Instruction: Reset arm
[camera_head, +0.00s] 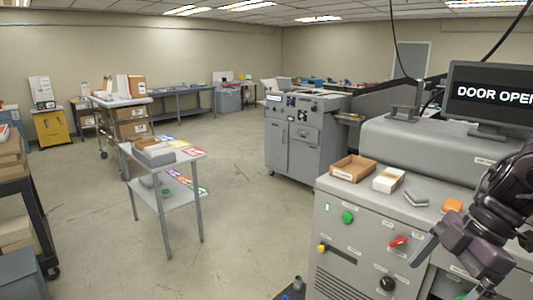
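My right arm comes in from the right edge, bent over the front of the large grey machine (375,230). Its gripper (450,272) points down and to the left in front of the machine's panel. The fingers look spread, with the panel showing between them, and nothing is seen held. My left arm and gripper are not in view. The monitor (492,97) above the machine shows text beginning "DOOR OPE", cut off at the picture edge.
On the machine top are a cardboard tray (353,168), a white box (388,179), a grey block (416,197) and an orange block (452,205). The panel has a green button (347,217) and a red switch (398,241). A grey cart (168,195) stands left; open floor lies between.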

